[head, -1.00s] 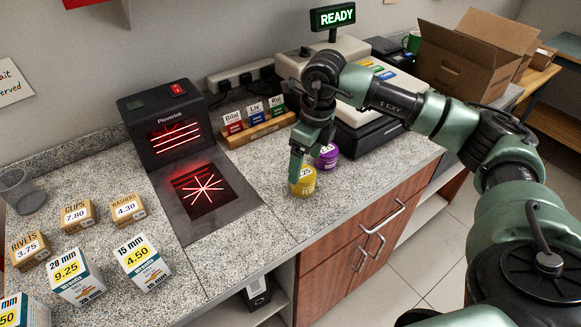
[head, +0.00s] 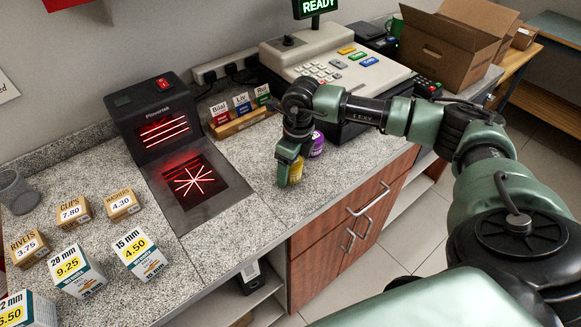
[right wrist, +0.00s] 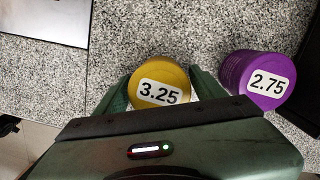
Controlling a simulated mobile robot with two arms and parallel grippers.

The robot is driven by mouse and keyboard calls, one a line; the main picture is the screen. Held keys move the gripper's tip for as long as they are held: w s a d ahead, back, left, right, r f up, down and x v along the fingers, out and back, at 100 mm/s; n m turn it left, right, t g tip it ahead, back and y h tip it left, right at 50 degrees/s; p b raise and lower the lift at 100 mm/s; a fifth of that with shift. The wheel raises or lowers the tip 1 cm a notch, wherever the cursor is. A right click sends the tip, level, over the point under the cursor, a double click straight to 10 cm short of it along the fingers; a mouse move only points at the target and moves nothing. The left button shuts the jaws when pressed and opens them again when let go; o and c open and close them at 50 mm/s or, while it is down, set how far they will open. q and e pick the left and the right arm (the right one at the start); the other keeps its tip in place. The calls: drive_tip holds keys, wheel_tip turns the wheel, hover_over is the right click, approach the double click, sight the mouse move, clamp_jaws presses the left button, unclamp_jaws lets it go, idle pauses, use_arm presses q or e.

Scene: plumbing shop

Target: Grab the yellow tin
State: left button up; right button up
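The yellow tin (head: 297,172), labelled 3.25 in the right wrist view (right wrist: 160,82), stands on the counter near its front edge. My right gripper (head: 290,164) is down around it, with one finger on each side and part of the tin hidden behind a finger in the head view. In the right wrist view the fingers (right wrist: 162,90) flank the tin; a narrow gap shows at the right finger, and the left one is close against the tin or nearly so. My left gripper is not in view.
A purple tin (head: 317,144), labelled 2.75, stands close beside the yellow one. The cash register (head: 330,72) and a card rack (head: 240,118) are behind. A red-lit scanner (head: 195,182) lies left. Several priced boxes (head: 138,254) stand farther left. Bare counter lies between scanner and tins.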

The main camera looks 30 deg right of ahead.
drive_tip(key=c, duration=1)
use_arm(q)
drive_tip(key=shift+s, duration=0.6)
use_arm(e)
drive_tip(key=shift+c, duration=0.6)
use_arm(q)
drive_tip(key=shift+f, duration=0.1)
use_arm(e)
drive_tip(key=shift+r, duration=0.2)
